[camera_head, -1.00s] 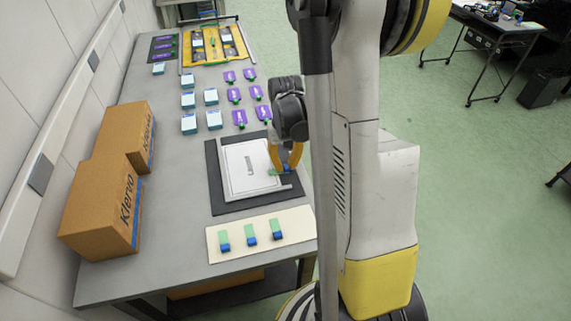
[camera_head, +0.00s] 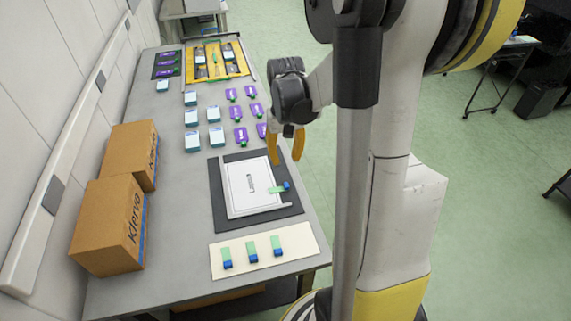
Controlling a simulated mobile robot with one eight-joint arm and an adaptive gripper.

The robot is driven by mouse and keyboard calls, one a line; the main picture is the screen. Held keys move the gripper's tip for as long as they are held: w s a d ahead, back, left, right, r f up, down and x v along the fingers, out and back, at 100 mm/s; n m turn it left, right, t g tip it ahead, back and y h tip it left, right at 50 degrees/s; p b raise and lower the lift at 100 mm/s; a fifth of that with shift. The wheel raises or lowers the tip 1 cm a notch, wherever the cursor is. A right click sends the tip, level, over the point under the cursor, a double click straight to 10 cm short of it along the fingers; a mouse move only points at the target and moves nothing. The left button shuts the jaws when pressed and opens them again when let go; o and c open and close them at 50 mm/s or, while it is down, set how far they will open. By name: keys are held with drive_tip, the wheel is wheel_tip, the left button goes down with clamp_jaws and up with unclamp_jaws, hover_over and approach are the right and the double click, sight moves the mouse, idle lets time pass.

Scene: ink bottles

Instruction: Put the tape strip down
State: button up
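A tape strip (camera_head: 278,188), green with a blue end, lies across the right edge of the white framed panel (camera_head: 243,205). The panel rests on a black mat (camera_head: 217,201). My gripper (camera_head: 285,161) has its yellow fingers spread apart, pointing down, above and behind the strip. It appears empty and apart from the strip. Several similar strips, such as the middle one (camera_head: 251,251), lie on a cream board (camera_head: 303,238) at the front of the table.
Blue-and-white boxes (camera_head: 216,136) and purple pouches (camera_head: 240,136) stand behind the mat. A yellow tray (camera_head: 239,67) is at the far end. Cardboard boxes (camera_head: 107,226) line the left side. Bare grey table (camera_head: 180,215) lies between them and the mat.

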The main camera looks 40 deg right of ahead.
drive_tip(key=s+a+r+n+t, duration=0.2)
drive_tip(key=a+r, duration=0.4)
drive_tip(key=a, duration=0.4)
drive_tip(key=s+a+r+n+t, duration=0.3)
drive_tip(key=s+a+r+t, duration=0.2)
drive_tip(key=a, duration=0.6)
drive_tip(key=shift+s+a+r, duration=0.15)
drive_tip(key=shift+s+r, duration=0.35)
drive_tip(key=shift+s, duration=0.05)
drive_tip(key=shift+c, duration=0.5)
